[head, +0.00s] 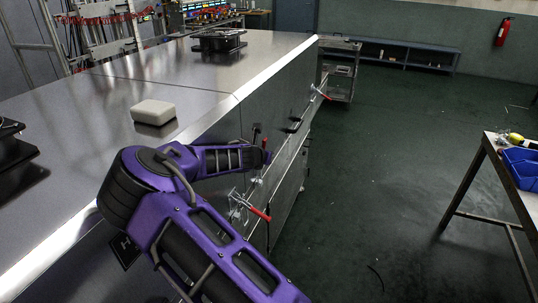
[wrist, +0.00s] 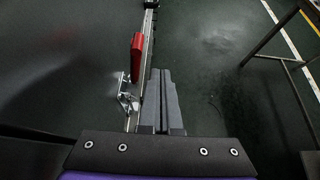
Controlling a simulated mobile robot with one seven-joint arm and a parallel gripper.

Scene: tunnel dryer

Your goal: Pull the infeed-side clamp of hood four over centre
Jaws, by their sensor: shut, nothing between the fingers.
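My gripper (wrist: 161,76) is shut and empty, fingers together, in the wrist view. Just left of the fingers is a toggle clamp with a red handle (wrist: 137,52) and bright metal linkage (wrist: 126,98); a small gap seems to separate them. In the head view my gripper (head: 267,156) is beside the dryer's side wall, and a bit of red handle (head: 264,143) shows by its tip, mostly hidden. A nearer clamp (head: 258,211) has its red handle sticking outward, and a farther clamp (head: 320,92) does too. No label shows which hood or side each belongs to.
The steel dryer top (head: 190,75) runs along the left, with a pale block (head: 153,111) on it. A trolley (head: 343,70) stands past its far end. A table (head: 512,170) with a blue bin (head: 522,167) is at right. The green floor between is clear.

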